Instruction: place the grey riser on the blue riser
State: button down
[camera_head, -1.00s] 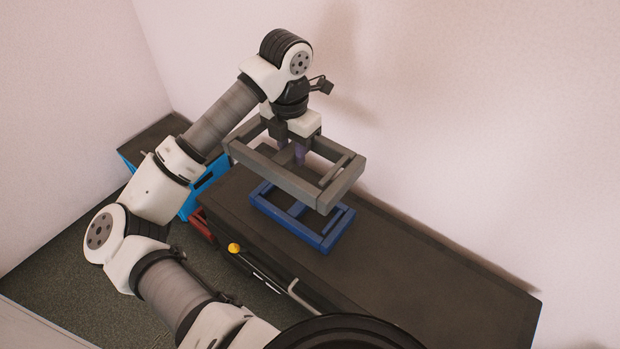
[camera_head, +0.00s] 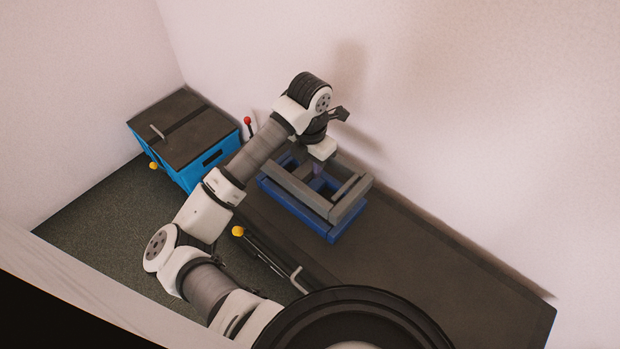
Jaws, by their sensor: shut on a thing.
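The grey riser (camera_head: 299,190) is an open rectangular frame, held roughly level directly over the blue riser (camera_head: 298,211). The two frames line up closely, with blue showing along the front, at the left end and through the opening. I cannot tell whether the grey riser rests on the blue one or hangs just above it. My gripper (camera_head: 318,168) points down and is shut on the grey riser, towards its back side. Its fingertips are mostly hidden by the frame. The blue riser stands on the dark bench top (camera_head: 430,265).
A blue crate (camera_head: 185,174) with a dark lid stands left of the bench. A yellow knob (camera_head: 238,231) and a light handle (camera_head: 297,281) are along the bench's front edge. A red knob (camera_head: 247,120) is by the wall. The bench's right part is clear.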

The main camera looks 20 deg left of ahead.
aim_at(310, 179)
jog(key=shift+f+b, duration=0.35)
jog(key=shift+f, duration=2.25)
jog(key=shift+f+b, duration=0.35)
jog(key=shift+b, duration=0.1)
jog(key=shift+f, duration=0.1)
jog(key=c, duration=1.1)
grip_release()
